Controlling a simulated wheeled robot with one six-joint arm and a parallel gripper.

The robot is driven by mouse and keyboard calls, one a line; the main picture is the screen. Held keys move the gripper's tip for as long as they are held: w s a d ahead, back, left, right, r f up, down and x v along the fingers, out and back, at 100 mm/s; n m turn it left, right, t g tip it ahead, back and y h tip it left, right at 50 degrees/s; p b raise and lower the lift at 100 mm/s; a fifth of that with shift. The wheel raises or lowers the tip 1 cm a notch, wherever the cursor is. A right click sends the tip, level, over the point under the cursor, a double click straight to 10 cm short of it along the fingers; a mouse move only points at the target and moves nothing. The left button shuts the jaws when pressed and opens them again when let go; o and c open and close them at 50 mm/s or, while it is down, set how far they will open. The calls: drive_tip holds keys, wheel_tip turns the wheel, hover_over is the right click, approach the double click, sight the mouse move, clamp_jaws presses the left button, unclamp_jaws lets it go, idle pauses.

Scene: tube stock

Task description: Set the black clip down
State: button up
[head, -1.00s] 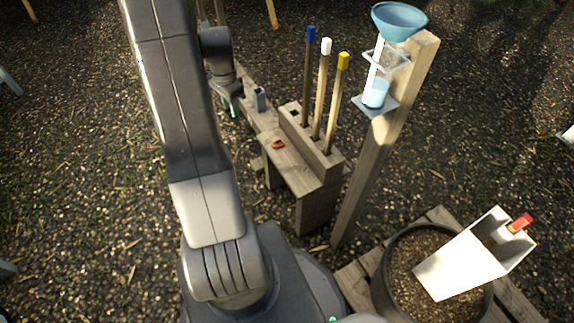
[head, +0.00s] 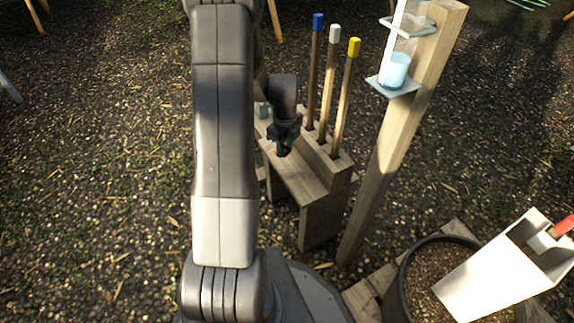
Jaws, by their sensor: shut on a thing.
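My gripper (head: 281,152) is low over the top of the wooden bench (head: 305,180), left of the upright sticks. I see no clip that is clearly black; the dark parts there look like my gripper itself. Whether the piece touches the bench top is too small to tell.
Blue-, white- and yellow-topped sticks (head: 333,95) stand in the bench's raised back. A grey block (head: 262,109) sits behind my gripper. Right are a leaning post (head: 400,150) with a cup, and a pot (head: 400,285) with a white scoop. The bench's front top is clear.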

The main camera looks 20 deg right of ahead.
sight(285, 168)
wheel_tip(285, 168, down, 8)
drive_tip(key=shift+r+b, duration=0.25)
drive_tip(key=shift+b, duration=0.85)
drive_tip(key=shift+f, duration=0.1)
drive_tip(key=o, duration=0.9)
wheel_tip(285, 168, up, 12)
drive_tip(key=p, duration=0.4)
drive_tip(key=shift+o, duration=0.5)
